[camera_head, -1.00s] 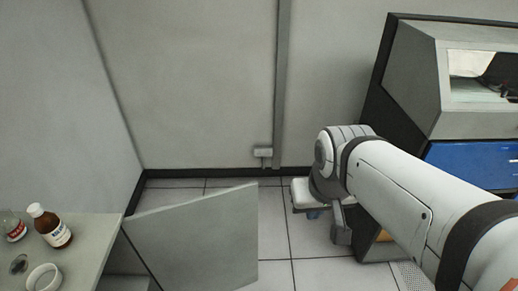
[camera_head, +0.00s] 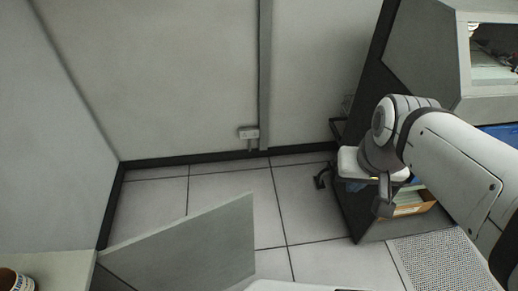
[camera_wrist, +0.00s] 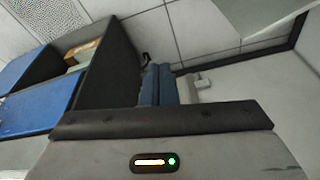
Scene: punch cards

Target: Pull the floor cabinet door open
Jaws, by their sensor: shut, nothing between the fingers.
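The floor cabinet door (camera_head: 195,250) is a flat grey panel at the lower left of the head view. It stands swung out from the grey cabinet (camera_head: 60,270), over the tiled floor. Its lower part is cut off by the picture edge. My gripper's white body shows in the head view (camera_head: 355,163), well to the right of the door and apart from it. In the wrist view, my gripper's blue fingers (camera_wrist: 157,72) are together and hold nothing. A pale panel at the top right there may be the same door.
A cup (camera_head: 14,283) stands on the cabinet top. A dark shelf unit holding a cardboard box (camera_head: 412,203) stands at the right, close to my arm. A socket (camera_head: 249,134) is on the back wall. Tiled floor (camera_head: 225,192) lies clear between door and shelf.

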